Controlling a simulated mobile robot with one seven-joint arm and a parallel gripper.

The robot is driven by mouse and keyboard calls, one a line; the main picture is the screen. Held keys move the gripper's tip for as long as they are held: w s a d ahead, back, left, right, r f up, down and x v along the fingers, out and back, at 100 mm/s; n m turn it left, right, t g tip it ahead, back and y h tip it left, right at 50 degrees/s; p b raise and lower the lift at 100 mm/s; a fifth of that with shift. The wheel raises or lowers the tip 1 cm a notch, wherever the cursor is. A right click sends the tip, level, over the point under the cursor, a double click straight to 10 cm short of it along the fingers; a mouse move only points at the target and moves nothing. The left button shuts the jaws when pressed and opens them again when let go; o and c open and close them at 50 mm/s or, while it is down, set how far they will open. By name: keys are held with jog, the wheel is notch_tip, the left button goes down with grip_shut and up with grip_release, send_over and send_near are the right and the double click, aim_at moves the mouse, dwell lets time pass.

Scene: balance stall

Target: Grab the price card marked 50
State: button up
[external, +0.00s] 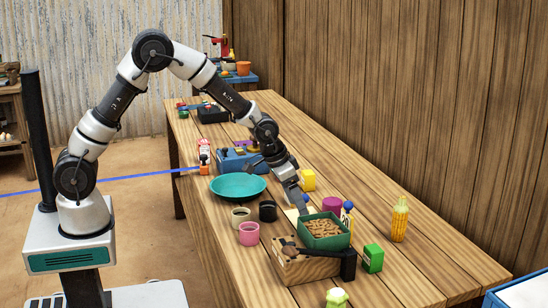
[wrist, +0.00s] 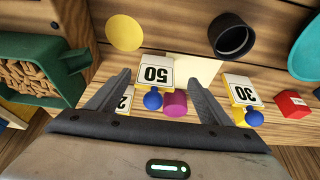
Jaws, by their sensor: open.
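The price card marked 50 (wrist: 154,72) is white and shows upside down in the wrist view. It is fixed to a yellow base with a blue ball (wrist: 153,101). My gripper (wrist: 156,77) is open, its fingers on either side of this card in the picture. I cannot tell whether they touch it. A card marked 30 (wrist: 242,87) stands to the right. Another card (wrist: 124,104), its number partly hidden, shows behind the left finger. In the external view my gripper (external: 297,198) points down over the table beside the green tray (external: 324,243); the card numbers are unreadable there.
The green tray of brown pieces (wrist: 30,42) is close on the left in the wrist view. A purple cylinder (wrist: 175,105) is beside the 50 card. A black cup (wrist: 232,38), teal bowl (external: 238,196), pink cup (external: 249,239) and corn (external: 399,222) stand on the wooden table (external: 430,270).

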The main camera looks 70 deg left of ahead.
jog(key=x, duration=0.4)
jog(key=shift+w+d+f, duration=0.25)
jog(key=shift+d+f, duration=0.05)
jog(key=shift+d, duration=0.05)
jog(key=c, duration=1.1)
